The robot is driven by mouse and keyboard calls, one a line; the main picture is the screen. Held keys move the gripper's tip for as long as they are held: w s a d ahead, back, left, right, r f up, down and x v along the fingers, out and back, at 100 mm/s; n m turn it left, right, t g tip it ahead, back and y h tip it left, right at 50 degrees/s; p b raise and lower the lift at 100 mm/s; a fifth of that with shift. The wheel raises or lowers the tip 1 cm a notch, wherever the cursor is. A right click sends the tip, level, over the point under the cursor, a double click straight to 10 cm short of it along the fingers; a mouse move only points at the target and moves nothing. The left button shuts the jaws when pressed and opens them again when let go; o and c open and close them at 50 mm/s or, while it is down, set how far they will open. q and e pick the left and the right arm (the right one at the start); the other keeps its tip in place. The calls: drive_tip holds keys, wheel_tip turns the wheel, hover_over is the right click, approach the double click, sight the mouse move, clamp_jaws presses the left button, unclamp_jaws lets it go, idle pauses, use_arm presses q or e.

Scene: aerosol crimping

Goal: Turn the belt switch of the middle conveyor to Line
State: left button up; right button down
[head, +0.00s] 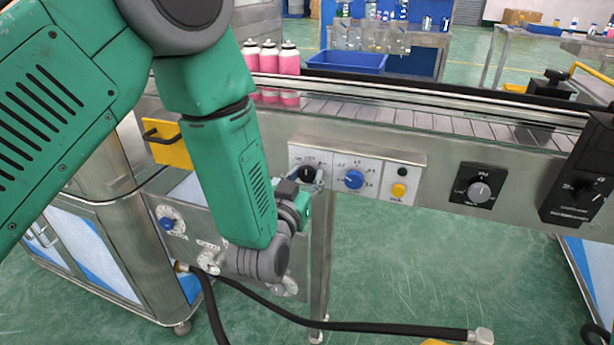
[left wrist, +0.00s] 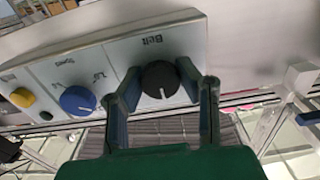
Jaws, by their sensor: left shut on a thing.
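The black belt switch (head: 306,173) sits at the left end of a light panel (head: 333,154) on the conveyor's front. In the left wrist view, the switch (left wrist: 160,80) is a round black knob under the label "Belt"; its white mark points down in that picture. My left gripper (head: 314,183) is at the switch. In the left wrist view its two fingers (left wrist: 165,84) stand on either side of the knob, shut on it. The switch's position labels are too small or hidden to read. My right gripper is in neither view.
On the same panel are a blue speed knob (head: 354,179) and a yellow button (head: 398,190). Further right is a black dial box (head: 479,188). Pink bottles (head: 289,63) stand on the belt behind my left arm. A black hose (head: 370,326) runs below.

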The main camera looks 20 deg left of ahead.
use_arm(q)
drive_tip(key=o, duration=1)
drive_tip(key=shift+s+d+f, duration=0.1)
drive_tip(key=shift+s+f, duration=0.05)
drive_tip(key=shift+f, duration=0.05)
drive_tip(key=shift+o, duration=0.8)
drive_tip(key=shift+r, duration=0.1)
drive_tip(key=s, duration=1.1)
drive_tip(key=shift+s+a, duration=0.25)
drive_tip(key=shift+s, duration=0.15)
wheel_tip(320, 180, down, 10)
drive_tip(key=s+a+g, duration=0.3)
drive_tip(key=g, duration=0.2)
drive_tip(key=s+a+f+g+p, duration=0.1)
drive_tip(key=s+a+f+g, duration=0.3)
drive_tip(key=s+f+g, duration=0.2)
drive_tip(key=s+a+f+g+p, duration=0.1)
drive_tip(key=s+a+f+g, duration=0.3)
drive_tip(key=s+f, duration=0.6)
drive_tip(key=s+g, duration=0.2)
drive_tip(key=s, duration=0.3)
drive_tip(key=shift+s+y, duration=0.2)
drive_tip(key=shift+y, duration=0.1)
